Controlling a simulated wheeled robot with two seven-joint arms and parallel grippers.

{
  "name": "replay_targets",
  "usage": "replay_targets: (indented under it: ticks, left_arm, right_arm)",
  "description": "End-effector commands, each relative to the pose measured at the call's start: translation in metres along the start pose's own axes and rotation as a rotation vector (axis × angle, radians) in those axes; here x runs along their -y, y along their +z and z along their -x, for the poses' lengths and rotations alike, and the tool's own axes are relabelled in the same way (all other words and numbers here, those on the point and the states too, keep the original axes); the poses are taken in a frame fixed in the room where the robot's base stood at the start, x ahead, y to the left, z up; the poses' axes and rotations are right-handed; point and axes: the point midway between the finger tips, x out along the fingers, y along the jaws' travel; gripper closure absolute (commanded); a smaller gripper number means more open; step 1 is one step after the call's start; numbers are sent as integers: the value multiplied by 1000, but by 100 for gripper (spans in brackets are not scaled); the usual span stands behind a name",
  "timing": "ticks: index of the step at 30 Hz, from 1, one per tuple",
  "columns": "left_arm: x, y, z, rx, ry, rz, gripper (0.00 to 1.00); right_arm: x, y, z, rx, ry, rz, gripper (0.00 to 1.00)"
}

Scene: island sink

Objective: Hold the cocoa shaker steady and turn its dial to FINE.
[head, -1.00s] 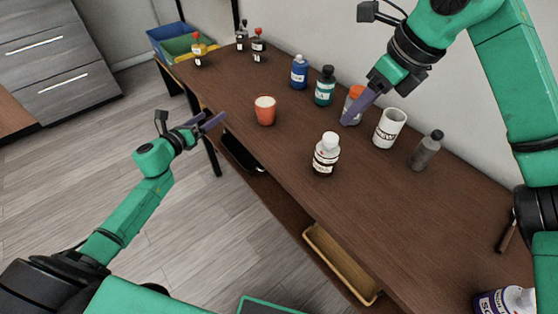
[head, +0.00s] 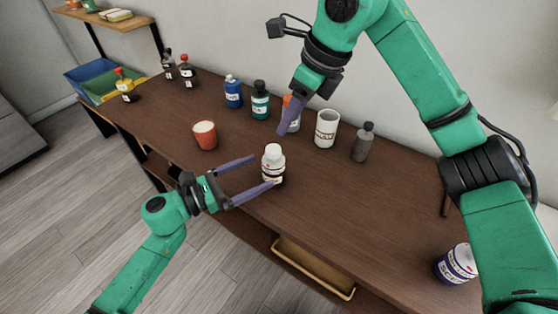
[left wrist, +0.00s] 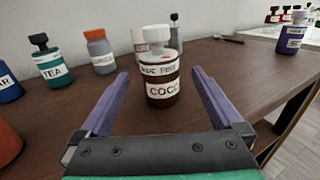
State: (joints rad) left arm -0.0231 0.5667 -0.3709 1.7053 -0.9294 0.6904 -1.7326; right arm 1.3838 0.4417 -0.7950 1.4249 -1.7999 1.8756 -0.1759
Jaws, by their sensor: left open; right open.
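The cocoa shaker (head: 273,163) is a dark brown bottle with a white top, upright on the wooden table. In the left wrist view the shaker (left wrist: 161,88) shows a COCOA label and a band above it with small lettering, seemingly WIDE and FINE; the dial setting is too small to tell. My left gripper (head: 262,171) is open, its purple fingers reaching to either side of the shaker, apparently not touching it. My right gripper (head: 286,134) is above the table, beyond the shaker, in front of an orange-capped grey bottle (head: 295,115), and partly hides it.
A red cup (head: 205,135), a blue bottle (head: 233,91), a TEA bottle (left wrist: 49,66), a white mug (head: 327,128) and a grey bottle (head: 363,143) stand around the shaker. A purple-and-white container (head: 456,263) is at the right. The table (head: 350,205) is bare right of the shaker.

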Motion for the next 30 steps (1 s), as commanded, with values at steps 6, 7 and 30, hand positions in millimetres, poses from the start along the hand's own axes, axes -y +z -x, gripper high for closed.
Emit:
replay_targets:
  ticks: [6, 7, 30]
  left_arm:
    - [-1, 1, -54, 3, 1, 0, 0]
    - [-1, 2, -61, 3, 0, -1, 0]
    - [-1, 0, -86, -1, 2, 1, 56]
  right_arm:
    - [0, 0, 0, 0, 0, 0, 50]
    - [0, 0, 0, 0, 0, 0, 50]
    - [0, 0, 0, 0, 0, 0, 50]
